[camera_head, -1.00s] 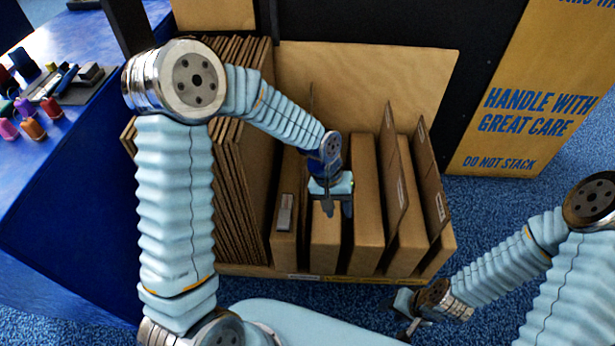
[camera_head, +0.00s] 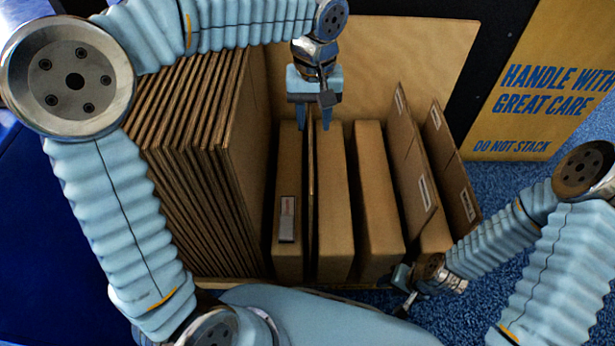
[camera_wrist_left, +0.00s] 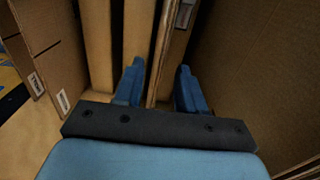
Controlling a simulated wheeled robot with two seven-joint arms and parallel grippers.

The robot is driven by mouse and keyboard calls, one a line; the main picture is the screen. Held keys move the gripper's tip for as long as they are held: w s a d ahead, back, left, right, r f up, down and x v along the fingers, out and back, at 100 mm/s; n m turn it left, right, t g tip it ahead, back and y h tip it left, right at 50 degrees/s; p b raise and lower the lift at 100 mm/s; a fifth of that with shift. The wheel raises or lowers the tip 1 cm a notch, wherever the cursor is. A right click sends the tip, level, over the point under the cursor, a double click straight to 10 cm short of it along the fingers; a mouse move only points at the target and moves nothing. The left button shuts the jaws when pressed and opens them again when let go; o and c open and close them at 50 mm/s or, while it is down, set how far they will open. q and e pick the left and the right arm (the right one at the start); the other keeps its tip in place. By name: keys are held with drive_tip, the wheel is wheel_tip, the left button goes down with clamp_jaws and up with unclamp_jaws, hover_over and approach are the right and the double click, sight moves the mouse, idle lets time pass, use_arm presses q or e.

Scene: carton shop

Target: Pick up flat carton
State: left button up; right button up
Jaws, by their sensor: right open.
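A thin brown flat carton (camera_head: 311,165) stands on edge in the rack between two thicker boxes; in the wrist view its edge (camera_wrist_left: 163,50) runs between my fingers. My left gripper (camera_head: 313,122) is above it near the back, pointing down, with its fingers apart on either side of the edge; the same fingers show in the wrist view (camera_wrist_left: 160,88). Whether they touch the board I cannot tell. My right gripper (camera_head: 405,305) is open and empty low at the front right of the rack.
Many flat boards (camera_head: 195,170) stand packed on the left. A box with a grey label (camera_head: 288,255) is left of the carton, and brown boxes (camera_head: 333,210) are right of it. Two tall labelled panels (camera_head: 410,150) stand further right. A yellow sign board (camera_head: 545,90) is behind right.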

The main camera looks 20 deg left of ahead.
sight(311, 153)
use_arm(q)
wheel_tip(311, 153, down, 6)
drive_tip(key=shift+r+b, duration=0.15)
drive_tip(key=shift+b, duration=0.3)
drive_tip(key=f, duration=0.3)
drive_tip(key=f+b, duration=0.1)
drive_tip(key=f, duration=0.1)
drive_tip(key=shift+a+f, duration=0.15)
drive_tip(key=shift+a, duration=0.1)
drive_tip(key=shift+c, duration=0.3)
clamp_jaws()
idle(0.5)
